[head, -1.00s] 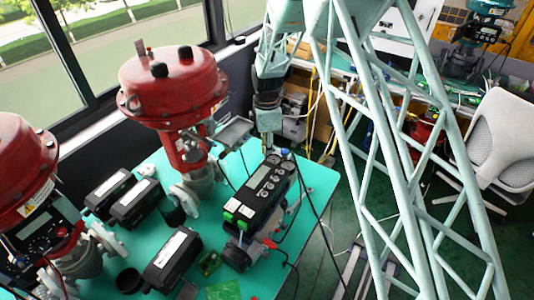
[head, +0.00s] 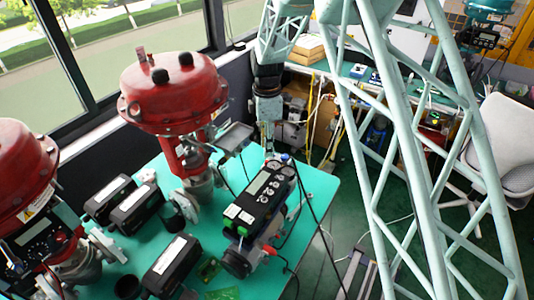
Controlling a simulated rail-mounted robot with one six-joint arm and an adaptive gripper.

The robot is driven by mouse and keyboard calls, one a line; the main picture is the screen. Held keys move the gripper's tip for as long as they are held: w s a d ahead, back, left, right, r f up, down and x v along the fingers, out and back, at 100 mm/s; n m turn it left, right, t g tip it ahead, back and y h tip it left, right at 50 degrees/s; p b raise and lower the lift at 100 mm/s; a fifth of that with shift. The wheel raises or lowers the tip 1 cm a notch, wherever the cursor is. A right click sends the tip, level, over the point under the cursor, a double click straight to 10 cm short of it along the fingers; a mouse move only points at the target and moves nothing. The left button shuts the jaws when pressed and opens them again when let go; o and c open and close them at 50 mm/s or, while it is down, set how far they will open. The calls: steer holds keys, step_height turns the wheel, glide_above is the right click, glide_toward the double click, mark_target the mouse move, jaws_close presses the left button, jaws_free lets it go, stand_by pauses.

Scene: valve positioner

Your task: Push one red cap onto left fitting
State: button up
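A black positioner (head: 262,195) with a pale display and round dials lies on the green table, its far end toward my arm. A small red part (head: 269,250) shows at its near right side; I cannot tell whether it is a cap. Small pale-topped connectors (head: 237,213) sit on its near left end. The left fitting cannot be picked out clearly. My gripper (head: 269,150) points down just beyond the positioner's far end. Its fingers are small and dark, so I cannot tell whether they are open or hold anything.
Two large red valve actuators (head: 172,90) stand on the left of the green table (head: 318,187). Dark cables (head: 312,200) hang off the right edge. An office chair (head: 503,145) stands at the right.

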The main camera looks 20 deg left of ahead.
steer(key=shift+r, duration=2.6)
steer(key=shift+r, duration=0.15)
steer(key=s+d+r+m+t, duration=0.1)
steer(key=s+d+r+m, duration=0.6)
steer(key=d+r, duration=0.7)
steer(key=s+d+r+m+t, duration=0.1)
steer(key=s+d+r+m, duration=0.3)
steer(key=s+d+r, duration=0.75)
steer(key=s+d+r+m, duration=0.6)
steer(key=s+d+r, duration=0.2)
steer(key=s+d, duration=0.5)
steer(key=s+d+f+m+t, duration=0.1)
steer(key=s+d+m, duration=0.2)
steer(key=s, duration=0.5)
steer(key=s+d+f+m+t, duration=0.1)
steer(key=s+d+m, duration=0.2)
steer(key=s, duration=0.5)
steer(key=shift+d+m+b, duration=0.3)
steer(key=shift+d+b, duration=0.1)
steer(key=shift+d, duration=0.1)
